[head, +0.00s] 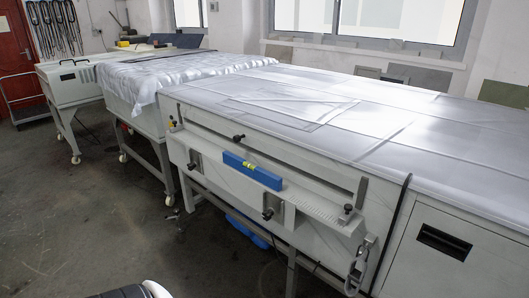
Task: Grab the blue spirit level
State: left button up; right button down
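The blue spirit level (264,177) lies lengthwise on a narrow ledge along the front of the large grey-white machine (225,205). It is a long blue bar with a yellow-green vial near its middle. Its front face shows, and nothing covers it. Neither of my grippers can be made out in the head view. A rounded white and black part shows at the bottom edge, left of centre, without visible fingers.
Black knobs (267,214) and a hanging metal clasp (357,268) stick out from the machine's front near the level. A blue object (247,232) lies on the floor beneath. A cloth-covered table (180,70) stands farther left. The floor (90,220) in front is mostly clear.

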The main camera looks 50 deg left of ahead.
aim_at(266, 177)
jog(key=u, duration=1.75)
